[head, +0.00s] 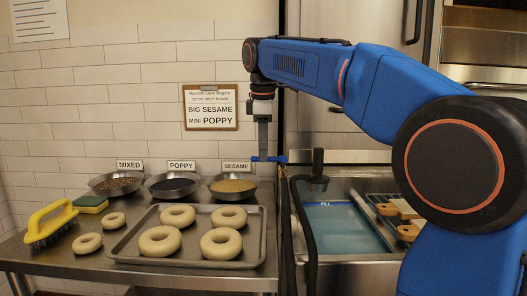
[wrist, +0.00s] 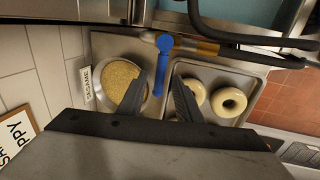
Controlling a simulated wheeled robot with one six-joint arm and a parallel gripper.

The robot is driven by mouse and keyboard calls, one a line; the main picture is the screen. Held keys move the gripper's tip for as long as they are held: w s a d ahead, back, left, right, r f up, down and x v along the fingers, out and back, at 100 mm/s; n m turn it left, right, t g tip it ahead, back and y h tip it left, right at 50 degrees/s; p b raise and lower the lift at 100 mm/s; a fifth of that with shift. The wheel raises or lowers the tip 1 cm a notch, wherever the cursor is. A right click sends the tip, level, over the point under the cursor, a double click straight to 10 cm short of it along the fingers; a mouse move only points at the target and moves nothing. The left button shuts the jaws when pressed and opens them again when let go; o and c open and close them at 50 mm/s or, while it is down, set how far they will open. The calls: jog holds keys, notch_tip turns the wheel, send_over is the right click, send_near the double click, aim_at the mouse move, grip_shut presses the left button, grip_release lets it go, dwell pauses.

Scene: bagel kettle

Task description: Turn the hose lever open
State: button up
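The hose lever (head: 271,159) is a small blue handle on the pipe at the left edge of the sink. In the wrist view the blue lever (wrist: 164,68) reaches from the brass-coloured pipe (wrist: 205,47) down toward the space between my fingers. My gripper (head: 263,153) points down, with its fingertips right at the lever in the head view. In the wrist view my gripper (wrist: 160,76) has its two fingers apart, one on each side of the lever's free end. I cannot tell whether either finger touches it.
The black hose (head: 306,220) hangs by the water-filled sink (head: 345,230). A sesame bowl (head: 233,188) and a tray of bagels (head: 130,250) stand close left of the lever. A yellow brush (head: 48,225) and a sponge (head: 91,204) lie farther left. A menu clipboard (head: 211,107) hangs on the wall.

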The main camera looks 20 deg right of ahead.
jog(key=shift+f, duration=0.45)
grip_shut()
